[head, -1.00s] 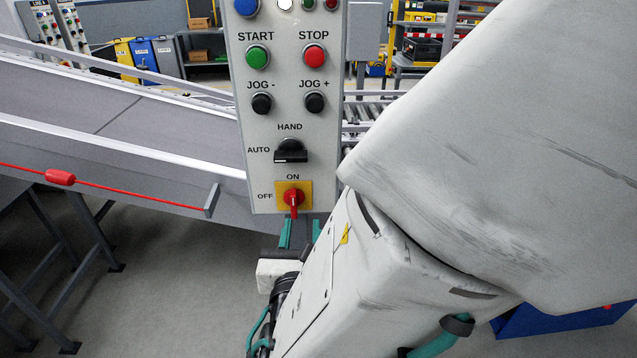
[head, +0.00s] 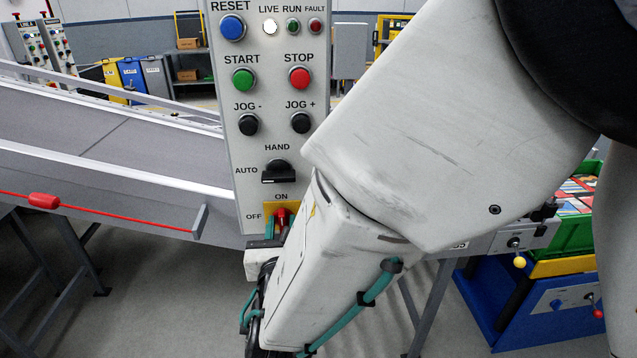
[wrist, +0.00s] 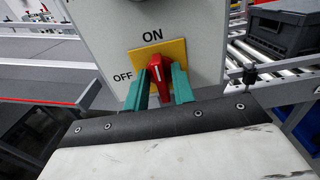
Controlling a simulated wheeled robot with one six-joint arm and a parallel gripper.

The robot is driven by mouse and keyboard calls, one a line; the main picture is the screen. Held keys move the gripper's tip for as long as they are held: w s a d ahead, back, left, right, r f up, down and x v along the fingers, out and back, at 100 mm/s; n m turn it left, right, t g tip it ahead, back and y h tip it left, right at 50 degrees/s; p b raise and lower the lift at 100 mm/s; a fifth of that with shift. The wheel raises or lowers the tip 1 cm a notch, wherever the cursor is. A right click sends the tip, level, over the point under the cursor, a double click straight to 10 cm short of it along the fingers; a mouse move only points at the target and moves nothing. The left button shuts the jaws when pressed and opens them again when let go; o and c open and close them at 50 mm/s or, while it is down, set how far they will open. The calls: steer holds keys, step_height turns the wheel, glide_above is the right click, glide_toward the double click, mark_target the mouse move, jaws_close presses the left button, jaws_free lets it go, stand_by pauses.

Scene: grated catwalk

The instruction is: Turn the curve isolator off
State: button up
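The curve isolator (wrist: 158,70) is a red rotary handle on a yellow plate, low on a grey control panel (head: 222,140). ON is printed above it and OFF to its left. In the wrist view its handle stands nearly upright, in line with ON, with a white mark near its top. In the head view the isolator (head: 282,214) is partly hidden by my arm. My gripper (wrist: 159,76) is open, with one teal finger on each side of the red handle. The right finger is very close to the handle; I cannot tell whether it touches.
Above the isolator are a black HAND/AUTO selector (head: 278,172), black jog buttons, a green START button (head: 243,80) and a red STOP button (head: 300,78). A sloping conveyor (head: 100,140) with a red pull cord (head: 44,201) runs left. A grey crate (wrist: 285,30) stands on rollers at right.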

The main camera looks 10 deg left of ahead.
jaws_close()
steer(key=n, duration=0.3)
steer(key=shift+a+n, duration=0.1)
steer(key=shift+n, duration=0.3)
steer(key=n, duration=1.4)
steer(key=shift+s+a+f, duration=0.1)
steer(key=shift+a+f, duration=0.1)
steer(key=shift+f, duration=0.1)
